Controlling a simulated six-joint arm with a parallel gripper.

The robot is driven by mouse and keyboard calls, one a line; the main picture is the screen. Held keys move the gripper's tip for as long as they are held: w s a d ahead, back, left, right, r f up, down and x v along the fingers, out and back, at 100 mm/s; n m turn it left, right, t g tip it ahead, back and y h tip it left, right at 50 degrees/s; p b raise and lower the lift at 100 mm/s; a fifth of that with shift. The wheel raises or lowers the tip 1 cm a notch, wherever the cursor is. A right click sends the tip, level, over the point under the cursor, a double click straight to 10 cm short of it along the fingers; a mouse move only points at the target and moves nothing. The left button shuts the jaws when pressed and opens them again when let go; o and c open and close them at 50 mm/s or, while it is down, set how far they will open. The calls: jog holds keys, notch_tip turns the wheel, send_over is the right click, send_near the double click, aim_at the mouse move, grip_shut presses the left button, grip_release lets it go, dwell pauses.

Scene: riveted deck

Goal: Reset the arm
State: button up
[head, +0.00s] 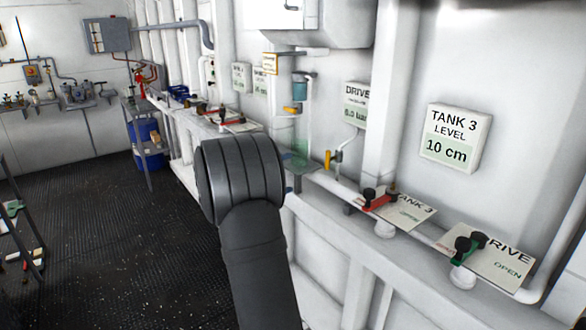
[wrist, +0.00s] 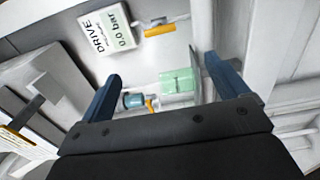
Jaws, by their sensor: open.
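My gripper (wrist: 162,67) is open in the wrist view, its two blue fingers spread apart with nothing held between them. Beyond the fingers are a pale green see-through vessel (wrist: 180,82) and a teal cylinder (wrist: 134,101) on the white wall. In the head view my dark arm rises from the bottom centre and reaches toward the wall. Its thick end hides most of the gripper there. The green vessel (head: 297,153) shows faintly just right of the arm, with the teal cylinder (head: 300,89) above it.
A white ledge along the wall carries a TANK 3 plate (head: 408,212) with a red-handled valve and a DRIVE plate (head: 492,257) with a green-handled one. A TANK 3 sign (head: 455,138) reads 10 cm. A DRIVE sign (wrist: 111,32) reads 0.0 bar. Dark floor (head: 100,250) lies open at left.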

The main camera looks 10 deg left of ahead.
aim_at(326, 160)
jog(key=x, duration=1.7)
jog(key=shift+w+d+f, duration=0.1)
jog(key=shift+d, duration=0.05)
jog(key=shift+w+d, duration=0.1)
jog(key=shift+m, duration=1.7)
jog(key=m, duration=0.5)
jog(key=shift+m, duration=0.3)
jog(key=m, duration=0.3)
jog(key=shift+m, duration=2.5)
